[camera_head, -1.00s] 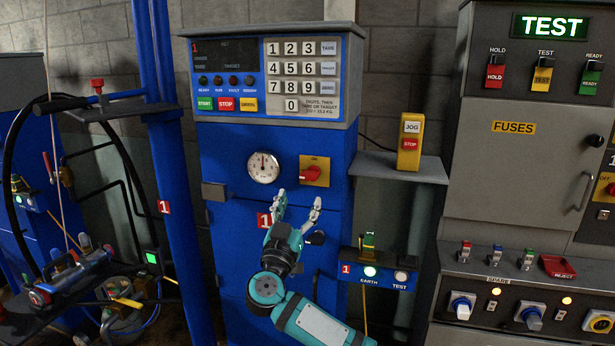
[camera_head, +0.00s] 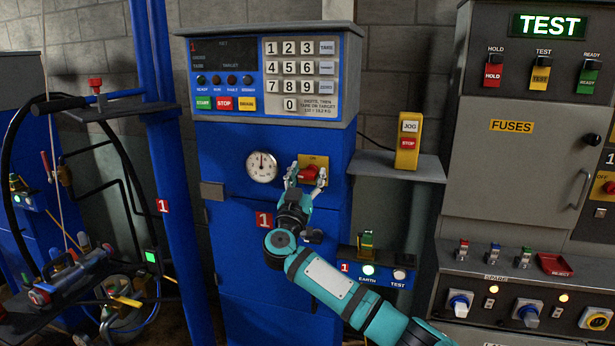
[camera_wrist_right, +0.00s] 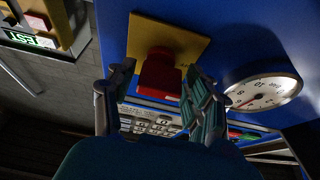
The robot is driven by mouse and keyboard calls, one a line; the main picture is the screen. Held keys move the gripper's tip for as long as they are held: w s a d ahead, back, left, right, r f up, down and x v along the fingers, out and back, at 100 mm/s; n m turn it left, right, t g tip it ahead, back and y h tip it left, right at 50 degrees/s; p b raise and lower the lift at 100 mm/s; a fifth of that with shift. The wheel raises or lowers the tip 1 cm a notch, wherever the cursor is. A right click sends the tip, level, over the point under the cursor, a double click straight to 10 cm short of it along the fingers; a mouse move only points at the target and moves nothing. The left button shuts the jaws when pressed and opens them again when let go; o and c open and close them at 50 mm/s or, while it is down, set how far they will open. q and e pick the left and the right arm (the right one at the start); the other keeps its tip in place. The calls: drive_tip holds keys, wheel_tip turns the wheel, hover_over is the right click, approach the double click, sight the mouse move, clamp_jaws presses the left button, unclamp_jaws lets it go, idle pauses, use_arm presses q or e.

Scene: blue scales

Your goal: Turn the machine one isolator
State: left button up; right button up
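The machine one isolator is a red rotary knob (camera_head: 308,174) on a yellow plate (camera_head: 317,160), on the front of the blue cabinet marked 1. In the head view my right gripper (camera_head: 306,176) is at the isolator, its fingers on either side of the knob. In the right wrist view the red knob (camera_wrist_right: 160,75) stands in front of the yellow plate (camera_wrist_right: 185,42), between the two spread fingers of my right gripper (camera_wrist_right: 160,100). A gap shows between the fingers and the knob there. My left gripper is not in view.
A round gauge (camera_head: 262,167) sits left of the isolator. A keypad panel (camera_head: 300,75) is above. A yellow jog/stop box (camera_head: 408,141) stands on a shelf to the right. An earth/test box (camera_head: 377,268) is below right. A grey fuse cabinet (camera_head: 520,160) stands at the right.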

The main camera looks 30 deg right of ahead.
drive_tip(key=c, duration=0.8)
drive_tip(key=shift+c, duration=0.2)
drive_tip(key=shift+m, duration=0.3)
drive_tip(key=shift+m+g+h+p, duration=0.5)
drive_tip(key=shift+m+g+p, duration=0.35)
drive_tip(key=shift+m, duration=0.85)
drive_tip(key=m+g, duration=0.1)
drive_tip(key=m, duration=0.2)
drive_tip(key=shift+a+m+g+h+p, duration=0.1)
drive_tip(key=shift+m+g+h+p, duration=0.25)
drive_tip(key=shift+m+h, duration=0.05)
drive_tip(key=m+g, duration=0.1)
drive_tip(key=m, duration=0.2)
drive_tip(key=shift+m+g, duration=0.3)
drive_tip(key=shift+m, duration=0.1)
drive_tip(key=m+g, duration=0.2)
drive_tip(key=m, duration=0.2)
drive_tip(key=shift+m, duration=0.3)
drive_tip(key=m+g+y, duration=0.1)
drive_tip(key=m, duration=0.5)
drive_tip(key=shift+s+g+y, duration=0.1)
drive_tip(key=shift+g+y, duration=0.3)
drive_tip(key=shift+m, duration=0.3)
